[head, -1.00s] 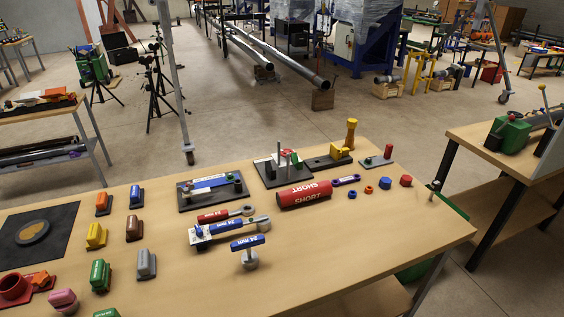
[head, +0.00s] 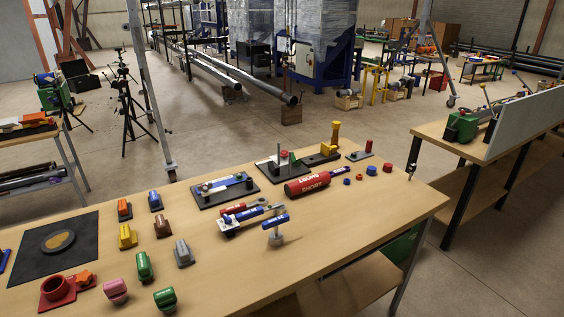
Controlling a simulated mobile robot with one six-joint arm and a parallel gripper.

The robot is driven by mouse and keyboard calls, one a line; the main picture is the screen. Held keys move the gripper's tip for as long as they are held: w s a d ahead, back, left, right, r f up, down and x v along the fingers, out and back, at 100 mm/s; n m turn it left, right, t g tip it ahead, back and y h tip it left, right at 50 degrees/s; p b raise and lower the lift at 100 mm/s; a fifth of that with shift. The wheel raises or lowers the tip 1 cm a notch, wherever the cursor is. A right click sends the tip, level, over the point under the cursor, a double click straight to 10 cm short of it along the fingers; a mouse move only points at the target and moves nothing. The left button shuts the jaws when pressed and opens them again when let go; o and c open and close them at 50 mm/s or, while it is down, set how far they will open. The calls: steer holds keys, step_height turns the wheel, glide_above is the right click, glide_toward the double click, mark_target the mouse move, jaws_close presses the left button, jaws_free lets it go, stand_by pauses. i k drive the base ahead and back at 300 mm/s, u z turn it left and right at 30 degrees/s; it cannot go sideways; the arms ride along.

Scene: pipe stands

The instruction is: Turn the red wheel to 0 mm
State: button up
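No red wheel with a millimetre scale can be made out for certain. A small red round part (head: 284,154) sits on a black plate (head: 268,179) near the back of the wooden table, beside a thin upright post; it is too small to tell whether it is a wheel, and no scale can be read. Loose red round pieces lie at the table's right, one of them a red cap (head: 388,168). My gripper is not in view.
The wooden table (head: 340,238) holds a red cylinder marked SHORT (head: 307,184), blue and red wrenches, a yellow fixture (head: 331,141) and several coloured blocks. A second bench (head: 436,129) with a green machine (head: 461,127) stands at the right. Open floor lies between them.

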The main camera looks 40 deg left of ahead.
mark_target(283, 153)
steer(key=z, duration=0.15)
steer(key=k, duration=1)
steer(key=u, duration=1.35)
steer(key=i, duration=1)
steer(key=u, duration=0.1)
